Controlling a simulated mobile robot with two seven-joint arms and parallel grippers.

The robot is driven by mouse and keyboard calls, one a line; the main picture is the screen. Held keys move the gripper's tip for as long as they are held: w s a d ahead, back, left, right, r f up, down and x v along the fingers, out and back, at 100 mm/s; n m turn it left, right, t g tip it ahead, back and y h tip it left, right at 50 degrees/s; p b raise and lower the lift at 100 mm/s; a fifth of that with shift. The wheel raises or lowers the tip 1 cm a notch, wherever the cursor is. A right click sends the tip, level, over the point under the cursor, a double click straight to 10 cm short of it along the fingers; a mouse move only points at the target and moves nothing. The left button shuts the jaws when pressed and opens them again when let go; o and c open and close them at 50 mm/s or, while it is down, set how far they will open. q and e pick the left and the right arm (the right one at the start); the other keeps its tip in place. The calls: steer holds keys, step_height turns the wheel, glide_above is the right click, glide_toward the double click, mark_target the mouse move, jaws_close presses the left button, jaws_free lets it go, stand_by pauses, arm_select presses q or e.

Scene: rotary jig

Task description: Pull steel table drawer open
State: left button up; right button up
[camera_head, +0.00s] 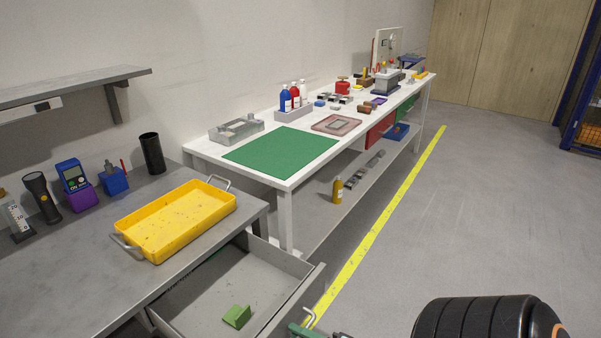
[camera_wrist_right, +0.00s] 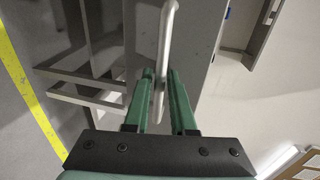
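The grey steel table (camera_head: 190,240) stands at the left in the head view. My right gripper (camera_head: 302,327) is at the drawer's front, at the bottom edge of the head view. In the right wrist view its green fingers (camera_wrist_right: 160,78) are close on both sides of the metal drawer handle (camera_wrist_right: 166,45) and look shut on it. The drawer front (camera_wrist_right: 195,60) lies just beyond. My left gripper is not in view.
A yellow tray (camera_head: 175,226) sits on the steel table near its front edge, with a black cup (camera_head: 152,153) and a flashlight (camera_head: 41,197) behind. A white workbench (camera_head: 290,188) with a green mat adjoins at the back.

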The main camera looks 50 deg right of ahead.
steer(key=shift+o, duration=1.4)
steer(key=v, duration=1.2)
steer(key=shift+s+p, duration=0.25)
steer(key=shift+p, duration=0.15)
steer(key=shift+d, duration=0.1)
steer(key=w+a+f+n+g+p, duration=0.1)
steer(key=w+a+n+g, duration=0.1)
steer(key=a+n, duration=0.4)
steer(key=w+a+f+n+g+y+p, duration=0.1)
steer(key=w+a+f+n+g, duration=0.1)
steer(key=a+n, duration=0.4)
steer(key=w+a+f+n+g+p, duration=0.1)
steer(key=w+a+n+g, duration=0.1)
steer(key=a+n, duration=0.5)
steer(key=shift+w+a+f, duration=0.4)
steer(key=shift+w+a, duration=0.35)
steer(key=shift+a, duration=0.1)
